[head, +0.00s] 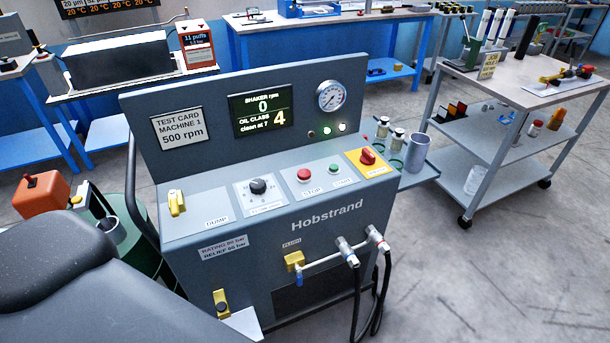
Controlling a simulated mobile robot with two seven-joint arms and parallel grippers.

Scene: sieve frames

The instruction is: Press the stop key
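The stop key is a red round button (304,175) on the sloped panel of the grey Hobstrand machine (210,215). The label STOP is below it. A green button (333,168) sits just to its right. A black dial (258,186) is to its left. A red knob on a yellow plate (367,156) is further right. The display (262,107) reads SHAKER rpm 0 and OIL CLASS 4, clean at 7. Nothing covers the red button. Neither of my grippers shows in the head view.
A yellow lever (176,202) marked DUMP is at the panel's left. Small bottles and a grey cup (416,152) stand on a side shelf at the right. Black hoses (368,300) hang at the front. A trolley (520,85) stands to the right; open floor lies between.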

